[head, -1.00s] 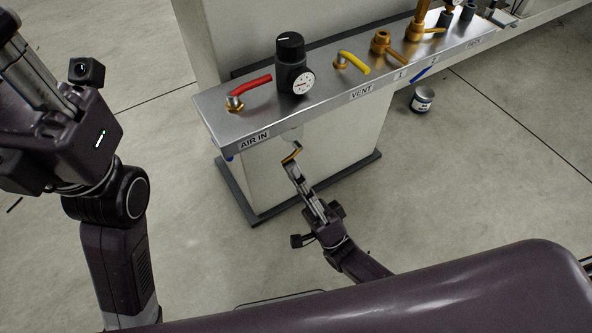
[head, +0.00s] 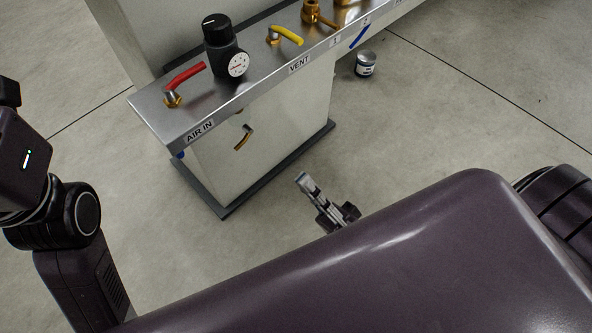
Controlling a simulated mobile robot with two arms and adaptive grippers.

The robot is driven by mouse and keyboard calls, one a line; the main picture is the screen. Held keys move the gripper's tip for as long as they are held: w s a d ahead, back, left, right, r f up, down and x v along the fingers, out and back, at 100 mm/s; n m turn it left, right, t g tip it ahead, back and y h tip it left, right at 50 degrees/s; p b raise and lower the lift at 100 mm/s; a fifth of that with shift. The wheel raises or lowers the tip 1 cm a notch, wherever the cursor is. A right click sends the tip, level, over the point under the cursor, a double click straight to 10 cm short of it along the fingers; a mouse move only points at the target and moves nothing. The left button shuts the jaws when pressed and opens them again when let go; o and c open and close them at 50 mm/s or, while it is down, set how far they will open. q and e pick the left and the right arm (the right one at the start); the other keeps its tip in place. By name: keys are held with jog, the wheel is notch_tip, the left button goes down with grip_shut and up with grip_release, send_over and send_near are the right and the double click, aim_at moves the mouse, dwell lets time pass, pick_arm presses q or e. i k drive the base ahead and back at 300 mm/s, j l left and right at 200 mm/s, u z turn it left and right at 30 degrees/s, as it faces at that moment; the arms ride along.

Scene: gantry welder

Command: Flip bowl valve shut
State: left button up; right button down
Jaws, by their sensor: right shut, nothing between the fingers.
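The bowl valve, a small lever (head: 243,138) with a dark top and a yellow end, sits low on the front of the cabinet, under the panel's AIR IN edge. It slants down to the left. My right gripper (head: 303,179) is shut and empty. It is to the right of and below the lever in the picture, clearly apart from it, over the floor beside the cabinet. My left arm stands at the left edge, but its gripper does not show.
The steel panel (head: 160,122) carries a red lever (head: 186,76), a black regulator with a gauge (head: 222,45), a yellow VENT lever (head: 287,35) and brass fittings. A small can (head: 366,64) stands on the floor. The floor right of the cabinet is otherwise clear.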

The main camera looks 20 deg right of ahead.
aim_at(243, 140)
jog(key=k+l, duration=0.8)
jog(key=l, duration=0.15)
